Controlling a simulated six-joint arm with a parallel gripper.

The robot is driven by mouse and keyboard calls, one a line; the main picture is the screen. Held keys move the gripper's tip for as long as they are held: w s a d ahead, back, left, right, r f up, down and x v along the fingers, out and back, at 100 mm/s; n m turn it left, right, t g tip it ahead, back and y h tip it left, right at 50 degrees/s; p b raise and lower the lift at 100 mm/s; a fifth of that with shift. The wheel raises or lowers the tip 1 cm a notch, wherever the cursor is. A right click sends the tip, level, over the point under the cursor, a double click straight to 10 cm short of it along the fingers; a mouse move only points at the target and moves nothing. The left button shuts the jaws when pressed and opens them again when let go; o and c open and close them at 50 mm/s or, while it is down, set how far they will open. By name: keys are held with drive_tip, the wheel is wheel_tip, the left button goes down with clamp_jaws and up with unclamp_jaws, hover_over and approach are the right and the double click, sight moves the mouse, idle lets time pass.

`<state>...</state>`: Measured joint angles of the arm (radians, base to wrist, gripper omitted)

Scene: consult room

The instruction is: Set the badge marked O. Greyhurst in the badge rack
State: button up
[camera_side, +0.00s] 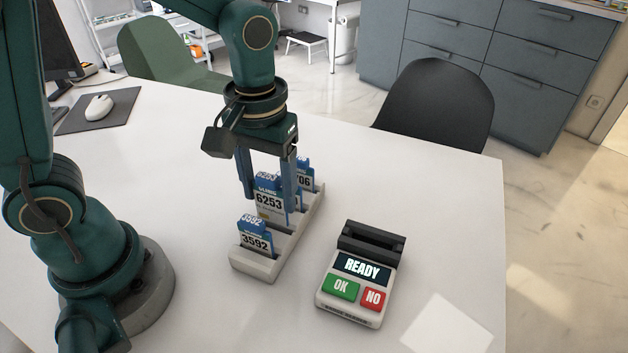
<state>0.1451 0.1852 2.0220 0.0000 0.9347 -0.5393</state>
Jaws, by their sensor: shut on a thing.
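The badge rack (255,264) is a pale, long holder with several slots, running from front left to back right on the table. A blue-topped white badge marked 6253 (268,200) is between the fingers of my gripper (270,194), which points down over the rack's middle. My gripper is shut on this badge. The badge is upright, but I cannot tell whether its lower edge is seated in a slot. Another badge marked 3592 (256,241) stands in the front part. A badge ending in 06 (305,182) stands at the back, partly hidden by a finger. No name is legible.
A badge reader (341,290) with a READY screen, a green OK button and a red NO button stands right of the rack. A white sheet or light patch (447,332) lies front right. A mouse (99,107) sits on a dark mat at left.

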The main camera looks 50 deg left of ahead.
sight(266, 176)
drive_tip(key=shift+f, duration=1.7)
idle(1.0)
drive_tip(key=o, duration=1.5)
drive_tip(key=shift+r, duration=3.5)
